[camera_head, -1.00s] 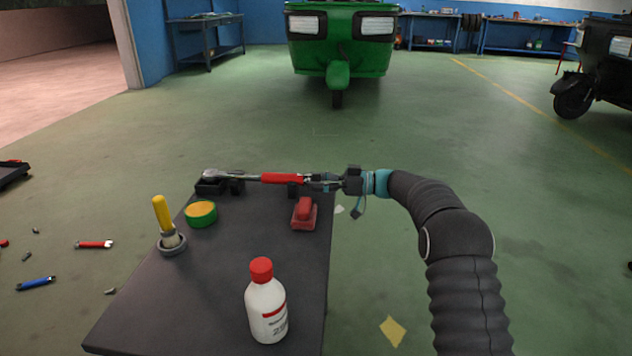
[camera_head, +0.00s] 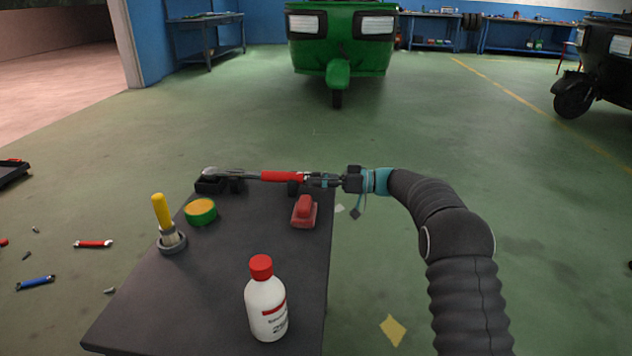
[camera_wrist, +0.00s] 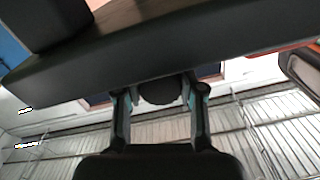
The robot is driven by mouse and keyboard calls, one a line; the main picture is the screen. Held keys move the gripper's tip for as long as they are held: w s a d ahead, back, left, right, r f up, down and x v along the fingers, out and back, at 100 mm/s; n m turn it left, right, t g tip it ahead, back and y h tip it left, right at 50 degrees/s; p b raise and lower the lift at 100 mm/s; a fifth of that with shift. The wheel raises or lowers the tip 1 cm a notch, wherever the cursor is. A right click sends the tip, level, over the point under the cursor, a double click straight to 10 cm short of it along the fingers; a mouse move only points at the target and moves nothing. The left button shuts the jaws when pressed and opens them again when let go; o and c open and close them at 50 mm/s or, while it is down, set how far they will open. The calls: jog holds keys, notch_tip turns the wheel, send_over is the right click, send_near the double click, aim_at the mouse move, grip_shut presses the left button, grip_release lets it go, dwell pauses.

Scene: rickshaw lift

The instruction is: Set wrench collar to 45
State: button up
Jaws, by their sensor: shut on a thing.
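The torque wrench (camera_head: 252,176) lies along the far edge of the dark table, its ratchet head to the left and its red grip to the right, resting on black holders (camera_head: 211,186). My gripper (camera_head: 318,180) is at the right end of the wrench, shut on the collar end beyond the red grip. In the wrist view my gripper (camera_wrist: 160,100) has its two fingers on either side of a dark round end, the wrench collar (camera_wrist: 158,92). The collar's scale marks are too small to read.
On the table (camera_head: 215,290) stand a white bottle (camera_head: 267,305) with a red cap, a yellow-handled brush (camera_head: 165,222), a green-and-yellow tin (camera_head: 201,212) and a red block (camera_head: 304,211). Tools lie on the floor at left. A green rickshaw (camera_head: 340,50) stands beyond.

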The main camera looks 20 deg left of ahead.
jog(key=m, duration=0.5)
jog(key=shift+b, duration=0.4)
jog(key=m+p, duration=0.1)
jog(key=m, duration=0.4)
jog(key=shift+m, duration=0.3)
jog(key=o, duration=1.2)
jog(key=shift+c, duration=0.2)
jog(key=shift+f, duration=0.1)
